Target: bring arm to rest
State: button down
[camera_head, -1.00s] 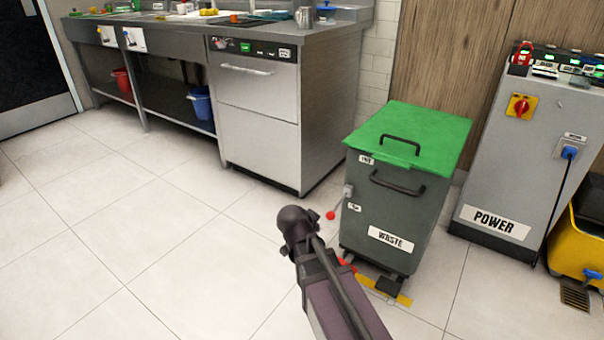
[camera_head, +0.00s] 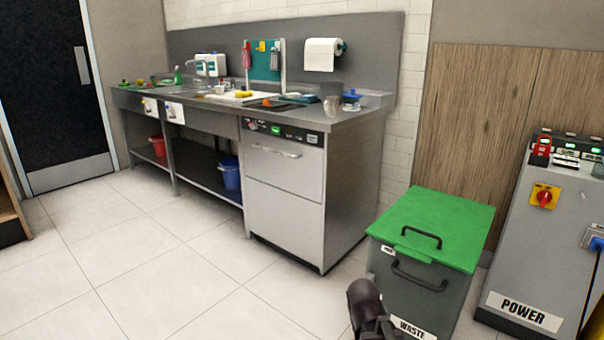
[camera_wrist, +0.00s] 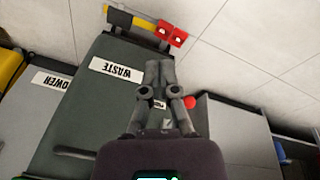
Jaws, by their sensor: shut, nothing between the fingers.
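My gripper (camera_wrist: 159,68) shows in the wrist view with its fingers together and nothing between them. It is in front of the grey waste bin (camera_wrist: 75,125); I cannot tell the exact gap. In the head view part of my arm shows at the bottom edge, in front of the waste bin (camera_head: 425,295) with its green lid (camera_head: 435,225). The fingers are not visible in the head view. The lid is shut.
A power cabinet (camera_head: 530,240) stands right of the bin. A steel counter (camera_head: 345,125) with a dishwasher (camera_head: 285,190) stands behind left. A red bucket (camera_head: 158,146) and a blue bucket (camera_head: 230,173) sit below it. The tiled floor (camera_head: 130,260) at left is clear.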

jog(key=s+r+n+g+y+p, duration=0.1)
jog(key=s+r+n+p, duration=0.1)
jog(key=r+p, duration=3.8)
jog(key=shift+s+d+r+n+y, duration=0.15)
jog(key=shift+s+d+n+y, duration=0.1)
jog(key=shift+s+n+y, duration=0.25)
jog(key=shift+s, duration=0.1)
